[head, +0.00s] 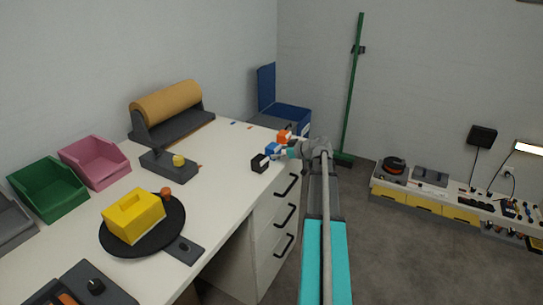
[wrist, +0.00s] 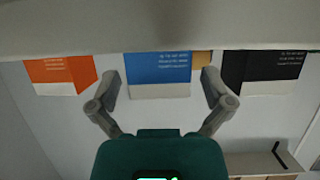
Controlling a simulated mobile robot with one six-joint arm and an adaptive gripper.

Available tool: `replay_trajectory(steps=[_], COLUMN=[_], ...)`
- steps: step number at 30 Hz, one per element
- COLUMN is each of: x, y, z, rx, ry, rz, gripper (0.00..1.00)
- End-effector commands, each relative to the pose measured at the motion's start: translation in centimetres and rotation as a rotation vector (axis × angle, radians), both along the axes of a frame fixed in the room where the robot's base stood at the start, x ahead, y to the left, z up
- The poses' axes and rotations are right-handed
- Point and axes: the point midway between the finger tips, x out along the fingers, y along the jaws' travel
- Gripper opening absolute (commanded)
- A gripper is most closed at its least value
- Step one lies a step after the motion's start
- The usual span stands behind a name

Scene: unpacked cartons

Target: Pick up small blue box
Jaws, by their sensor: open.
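The small blue box (head: 272,148) stands near the right end of the white worktop, between an orange box (head: 284,136) and a black box (head: 260,163). In the wrist view the blue box (wrist: 157,70) has white print and a pale band along its lower edge. My gripper (head: 289,150) is right beside it at the worktop's edge. In the wrist view my gripper (wrist: 160,82) is open, with one finger towards each side of the blue box. Nothing is held. Whether the fingers touch the box, I cannot tell.
The orange box (wrist: 60,76) and black box (wrist: 265,72) flank the blue one closely. A large open blue bin (head: 288,116) stands behind. A paper roll (head: 166,102), a yellow block (head: 134,216) and coloured bins are farther left. Drawers (head: 270,235) lie below.

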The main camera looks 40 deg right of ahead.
Motion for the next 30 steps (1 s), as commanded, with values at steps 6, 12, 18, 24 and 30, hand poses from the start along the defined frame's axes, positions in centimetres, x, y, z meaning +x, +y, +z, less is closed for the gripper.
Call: replay_trajectory(steps=[6, 12, 18, 24, 30], x=[1.8, 2.0, 2.0, 2.0, 1.9], y=[0.6, 0.7, 0.7, 0.6, 0.6], z=[-0.9, -0.9, -0.9, -0.9, -0.9], rx=[-0.001, 0.0, 0.0, -0.001, -0.001], ry=[0.0, 0.0, 0.0, 0.0, 0.0], rz=[0.0, -0.001, -0.001, -0.002, -0.002], gripper=[1.0, 1.0, 1.0, 1.0, 0.67])
